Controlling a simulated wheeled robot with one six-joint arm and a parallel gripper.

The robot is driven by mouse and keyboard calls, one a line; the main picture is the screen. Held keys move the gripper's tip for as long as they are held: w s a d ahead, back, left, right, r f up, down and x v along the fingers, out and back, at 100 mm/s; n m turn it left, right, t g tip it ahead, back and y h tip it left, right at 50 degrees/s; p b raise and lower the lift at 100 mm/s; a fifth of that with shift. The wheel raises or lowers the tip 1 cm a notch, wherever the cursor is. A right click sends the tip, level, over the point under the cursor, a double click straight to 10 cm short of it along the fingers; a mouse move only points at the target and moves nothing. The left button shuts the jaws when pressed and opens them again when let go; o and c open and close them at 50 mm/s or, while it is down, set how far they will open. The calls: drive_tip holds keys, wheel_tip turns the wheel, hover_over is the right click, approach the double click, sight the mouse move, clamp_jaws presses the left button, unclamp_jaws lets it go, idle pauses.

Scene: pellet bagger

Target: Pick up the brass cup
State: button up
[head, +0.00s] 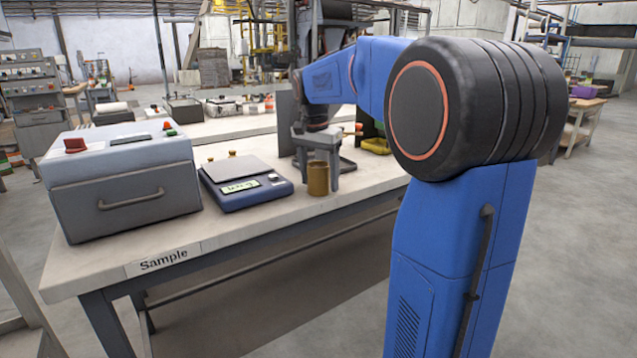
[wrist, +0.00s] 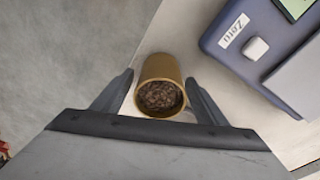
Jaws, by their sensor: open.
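The brass cup (head: 318,178) stands upright on the bench near its front edge, just right of the scale. In the wrist view the cup (wrist: 159,70) shows from above with dark brown pellets in it. My gripper (head: 325,160) is over the cup in the head view, pointing down. In the wrist view its two open fingers (wrist: 160,88) lie on either side of the cup, with a gap on the left and a smaller one on the right. I cannot tell exactly how far down the fingers reach.
A blue scale (head: 245,183) with a lit display stands close left of the cup; its corner (wrist: 225,40) is near my right finger in the wrist view. A grey box with a handle (head: 125,185) is further left. The bench (head: 205,240) edge runs beside the cup.

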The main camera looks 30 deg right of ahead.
drive_tip(key=shift+f, duration=0.2)
drive_tip(key=c, duration=1.2)
drive_tip(key=shift+o, duration=0.2)
